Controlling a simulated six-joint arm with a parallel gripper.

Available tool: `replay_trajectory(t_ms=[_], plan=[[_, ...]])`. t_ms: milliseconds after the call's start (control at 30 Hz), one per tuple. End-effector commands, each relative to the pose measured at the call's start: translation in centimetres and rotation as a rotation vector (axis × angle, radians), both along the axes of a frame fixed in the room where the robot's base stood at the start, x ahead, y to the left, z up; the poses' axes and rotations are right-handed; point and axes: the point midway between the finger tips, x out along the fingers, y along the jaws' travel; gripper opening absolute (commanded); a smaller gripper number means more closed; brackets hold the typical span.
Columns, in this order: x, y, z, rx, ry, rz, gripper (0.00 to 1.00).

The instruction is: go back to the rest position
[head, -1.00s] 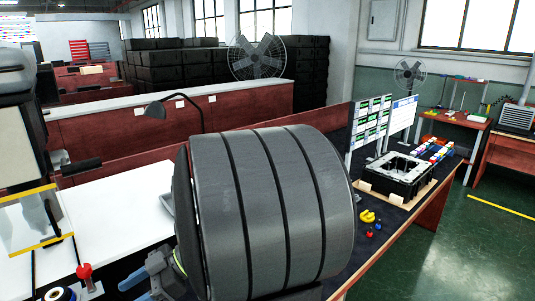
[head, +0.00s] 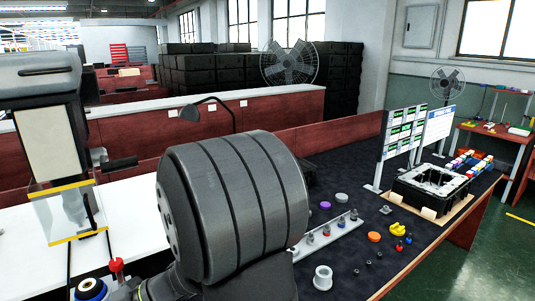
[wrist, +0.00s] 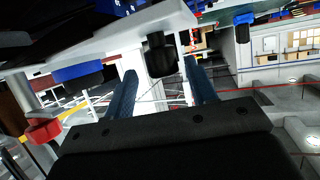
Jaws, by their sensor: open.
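My gripper (wrist: 163,82) shows in the wrist view with its two blue fingers wide apart. Nothing is held between them. A black part appears beyond the gap, but I cannot tell what it is. In the head view a large grey link of my arm fills the middle, and the gripper's fingers cannot be made out.
A dark worktable (head: 345,275) on the right carries a black box (head: 432,187), status panels (head: 404,140), an orange disc (head: 374,237), a purple disc (head: 325,205) and a white ring (head: 322,278). A white surface (head: 135,215) and a machine with a clear guard (head: 70,210) stand left.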

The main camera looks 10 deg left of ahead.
Motion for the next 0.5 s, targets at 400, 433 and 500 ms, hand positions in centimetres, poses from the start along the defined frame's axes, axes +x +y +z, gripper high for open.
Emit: replay_trajectory(t_ms=[400, 433, 500], plan=[[-0.9, 1.5, -0.7, -0.001, 0.000, 0.000, 0.52], [-0.9, 1.5, -0.7, -0.001, 0.000, 0.000, 0.52], [-0.9, 1.5, -0.7, -0.001, 0.000, 0.000, 0.52]])
